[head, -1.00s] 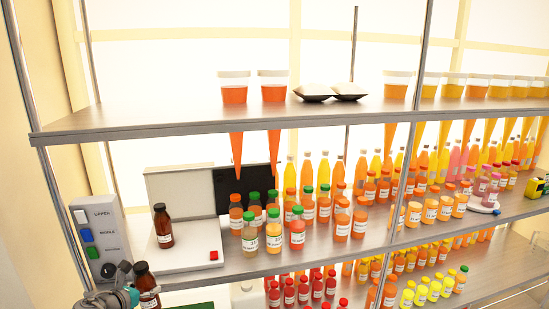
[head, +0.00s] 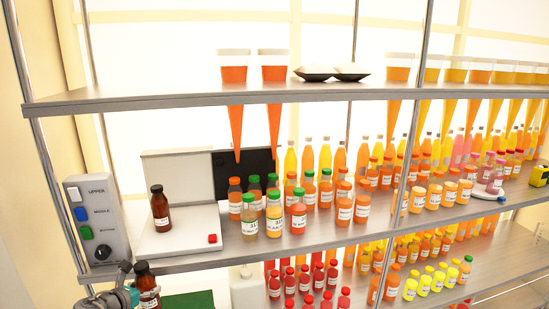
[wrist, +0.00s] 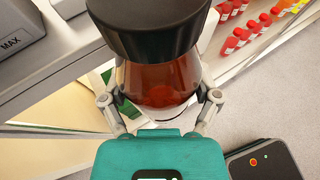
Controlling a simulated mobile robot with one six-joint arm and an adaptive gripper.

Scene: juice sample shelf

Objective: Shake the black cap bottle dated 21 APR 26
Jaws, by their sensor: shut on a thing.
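My gripper (head: 128,292) is shut on a brown bottle with a black cap (head: 147,284) at the lower left, in front of the shelf edge. In the wrist view the same bottle (wrist: 158,84) stands between the fingers of my gripper (wrist: 160,108), its black cap large at the top. Its white label shows in the head view, but the date is too small to read. A second brown bottle with a black cap (head: 160,212) stands upright on the white device on the middle shelf. Its label is unreadable too.
A control box with UPPER, MIDDLE and BOTTOM buttons (head: 97,225) is at the left. The white device (head: 185,238) has a red button. Orange bottles with green caps (head: 274,218) stand to its right. Red-capped bottles (head: 302,280) are on the shelf below, beside a green mat (head: 190,300).

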